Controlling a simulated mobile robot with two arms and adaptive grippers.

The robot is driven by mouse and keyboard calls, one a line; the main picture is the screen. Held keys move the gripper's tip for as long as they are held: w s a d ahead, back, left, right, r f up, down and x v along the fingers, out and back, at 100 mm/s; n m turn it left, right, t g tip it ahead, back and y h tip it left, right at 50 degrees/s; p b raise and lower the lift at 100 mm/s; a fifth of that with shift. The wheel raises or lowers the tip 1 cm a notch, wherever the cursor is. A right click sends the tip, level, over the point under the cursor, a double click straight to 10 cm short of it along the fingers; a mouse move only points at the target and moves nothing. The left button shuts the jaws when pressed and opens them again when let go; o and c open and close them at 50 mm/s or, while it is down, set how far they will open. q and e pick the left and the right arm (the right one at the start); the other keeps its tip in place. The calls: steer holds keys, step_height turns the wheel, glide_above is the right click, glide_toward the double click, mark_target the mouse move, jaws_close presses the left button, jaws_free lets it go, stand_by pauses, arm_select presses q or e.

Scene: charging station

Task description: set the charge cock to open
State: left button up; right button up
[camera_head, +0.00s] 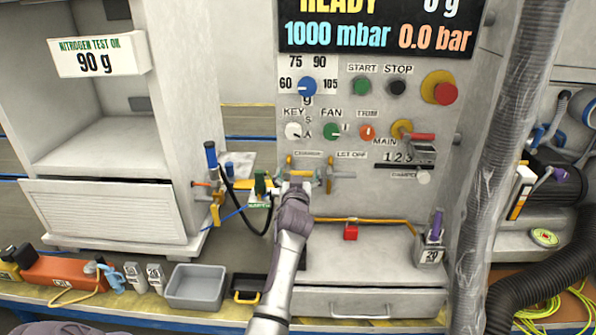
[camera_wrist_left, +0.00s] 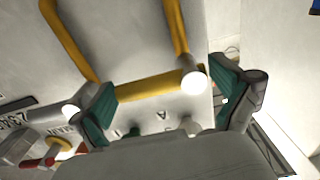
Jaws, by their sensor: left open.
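The charge cock (camera_head: 303,173) is on the grey panel under the CHARGE label, with yellow bars and pale round ends at its sides. My left gripper (camera_head: 294,188) is right in front of it, its arm rising from below and hiding part of the cock. In the left wrist view, my left gripper (camera_wrist_left: 168,102) is open, with a teal pad on each side. A yellow bar (camera_wrist_left: 145,88) of the fitting crosses between the pads; I cannot tell whether they touch it. The handle's exact setting is unclear. My right gripper is not in view.
A LET OFF label (camera_head: 351,155) and metal fitting sit just right of the cock. A blue-handled valve (camera_head: 210,155) and black hose are left. Knobs and a red button (camera_head: 444,93) are above. A grey tray (camera_head: 195,287) stands in front.

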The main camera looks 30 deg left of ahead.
arm_select(q)
steer(key=shift+s+d+r, duration=0.1)
steer(key=shift+c, duration=1.6)
steer(key=c, duration=1.2)
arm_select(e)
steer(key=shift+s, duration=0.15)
